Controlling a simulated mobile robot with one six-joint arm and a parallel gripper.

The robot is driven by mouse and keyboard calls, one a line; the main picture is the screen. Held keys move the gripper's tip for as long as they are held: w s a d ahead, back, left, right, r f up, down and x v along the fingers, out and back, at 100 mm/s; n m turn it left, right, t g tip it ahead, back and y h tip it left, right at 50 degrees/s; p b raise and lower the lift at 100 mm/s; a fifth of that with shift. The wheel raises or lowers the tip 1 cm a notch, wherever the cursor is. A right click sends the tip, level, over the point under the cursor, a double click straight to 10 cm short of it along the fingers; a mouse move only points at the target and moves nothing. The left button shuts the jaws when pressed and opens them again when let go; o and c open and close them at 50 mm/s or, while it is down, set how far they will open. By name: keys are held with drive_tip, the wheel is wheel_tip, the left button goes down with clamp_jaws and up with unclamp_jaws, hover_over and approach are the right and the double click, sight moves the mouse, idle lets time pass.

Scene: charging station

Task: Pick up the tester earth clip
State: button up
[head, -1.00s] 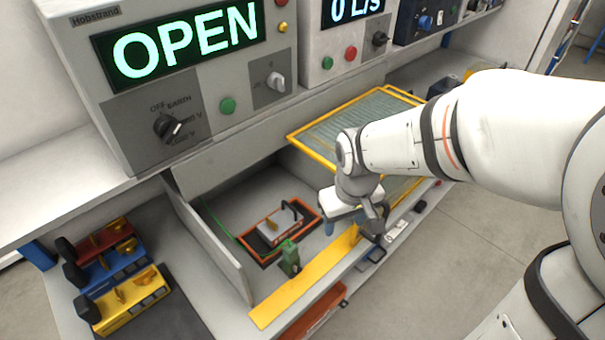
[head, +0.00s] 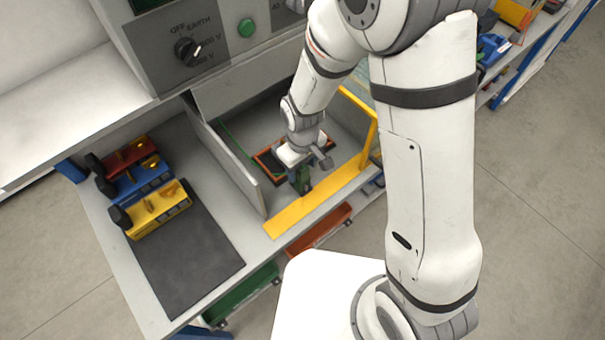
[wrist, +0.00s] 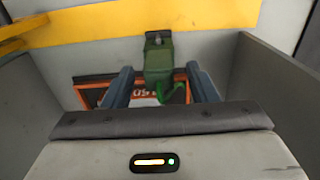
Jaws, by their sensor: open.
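The green earth clip (head: 302,182) stands in the open bay, close behind the yellow front strip (head: 287,222). In the wrist view the clip (wrist: 158,52) is upright in the picture, with a bright green cable curling from its near end. My gripper (head: 300,166) is above the clip in the bay. In the wrist view my gripper (wrist: 160,84) is open, with one finger on each side of the clip and a gap on both sides. My gripper hides part of the clip in the head view.
An orange-rimmed panel (head: 267,164) lies on the bay floor beneath my gripper. A grey side wall (head: 232,165) bounds the bay on the left. Red, blue and yellow lockout blocks (head: 158,208) stand left, by a clear dark mat (head: 195,260).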

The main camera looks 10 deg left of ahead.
drive_tip(key=shift+w+f, duration=0.1)
drive_tip(key=shift+f, duration=1.35)
drive_tip(key=shift+c, duration=0.4)
drive_tip(key=c, duration=1)
